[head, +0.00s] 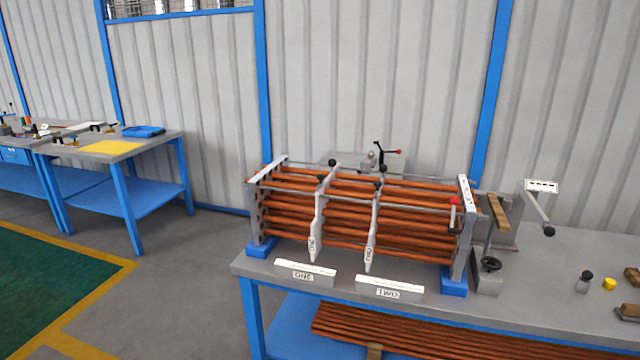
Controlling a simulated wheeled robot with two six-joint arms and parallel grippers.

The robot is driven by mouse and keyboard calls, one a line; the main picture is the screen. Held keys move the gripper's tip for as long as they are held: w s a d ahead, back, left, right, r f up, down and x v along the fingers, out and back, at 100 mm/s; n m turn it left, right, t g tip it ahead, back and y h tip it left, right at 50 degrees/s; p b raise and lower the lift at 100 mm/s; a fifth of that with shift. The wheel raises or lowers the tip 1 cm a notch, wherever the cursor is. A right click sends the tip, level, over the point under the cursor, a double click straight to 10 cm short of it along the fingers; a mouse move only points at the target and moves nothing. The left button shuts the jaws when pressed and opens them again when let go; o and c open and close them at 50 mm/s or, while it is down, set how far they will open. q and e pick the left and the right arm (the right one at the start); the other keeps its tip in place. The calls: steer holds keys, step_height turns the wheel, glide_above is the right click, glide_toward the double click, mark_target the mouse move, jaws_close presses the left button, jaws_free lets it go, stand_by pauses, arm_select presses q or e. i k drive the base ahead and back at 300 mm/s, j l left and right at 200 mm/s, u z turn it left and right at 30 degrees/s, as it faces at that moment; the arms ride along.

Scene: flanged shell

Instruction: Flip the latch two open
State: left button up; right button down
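A rack of copper-coloured tubes (415,223) stands on the workbench between two grey end plates. Two narrow pale upright pieces cross its front. The left one (317,225) is above a block marked ONE (305,273). The right one (372,230) is above a block marked TWO (390,290) and has small dark lettering near its lower end. Black knobs sit near their tops, one of them by the right piece (376,183). A red-knobbed lever (454,203) is at the right end plate. I cannot tell which part is the latch or its state. Neither gripper is in view.
The grey workbench (560,290) carries a crank mechanism (540,208) right of the rack, a yellow piece (609,284) and small blocks. More tubes lie on its lower shelf (282,330). Another table (160,147) stands at left; floor between is clear.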

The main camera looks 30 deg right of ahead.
mark_target(377, 184)
steer(key=z, duration=1.2)
